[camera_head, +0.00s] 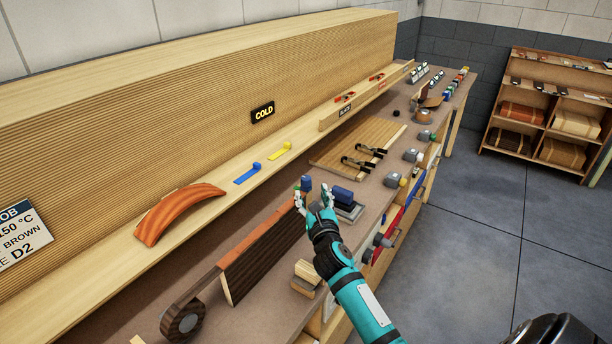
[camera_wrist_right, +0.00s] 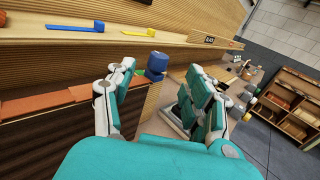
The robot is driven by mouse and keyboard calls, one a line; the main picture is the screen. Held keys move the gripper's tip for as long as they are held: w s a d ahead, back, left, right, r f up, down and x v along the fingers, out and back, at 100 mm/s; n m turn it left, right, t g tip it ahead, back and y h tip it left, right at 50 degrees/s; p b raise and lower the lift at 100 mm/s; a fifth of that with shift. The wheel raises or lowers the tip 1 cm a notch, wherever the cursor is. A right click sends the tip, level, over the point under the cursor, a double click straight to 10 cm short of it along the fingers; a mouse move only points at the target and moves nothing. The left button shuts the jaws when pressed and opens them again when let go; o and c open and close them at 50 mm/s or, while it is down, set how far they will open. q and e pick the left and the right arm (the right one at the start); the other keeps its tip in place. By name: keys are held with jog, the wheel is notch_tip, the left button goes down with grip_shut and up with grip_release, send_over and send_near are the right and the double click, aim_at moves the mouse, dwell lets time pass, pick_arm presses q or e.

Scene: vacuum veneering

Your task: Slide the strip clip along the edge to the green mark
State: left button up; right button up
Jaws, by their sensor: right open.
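A dark striped board (camera_head: 265,255) stands on the bench with a red-brown edge strip (camera_head: 245,245) along its top; the strip runs back to a roll (camera_head: 183,320) at lower left. A small blue block (camera_head: 306,183), which looks like the strip clip, is at the board's far end; the right wrist view shows it between and beyond the fingers (camera_wrist_right: 157,64). My right gripper (camera_head: 313,197) is open around the near side of this block, its fingers apart (camera_wrist_right: 160,88). I cannot tell whether they touch it. A small green spot beside the block is too small to make out. My left gripper is out of view.
A blue-topped grey block (camera_head: 345,205) stands close right of my gripper. Wooden blocks (camera_head: 307,275) lie nearer the front. A slatted panel with black clamps (camera_head: 362,158) lies behind. The shelf holds a curved orange piece (camera_head: 180,213) and blue and yellow pieces.

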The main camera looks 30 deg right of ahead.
aim_at(307, 182)
jog(key=x, duration=0.8)
jog(key=shift+w+d, duration=0.1)
jog(key=shift+w, duration=0.15)
jog(key=c, duration=1.1)
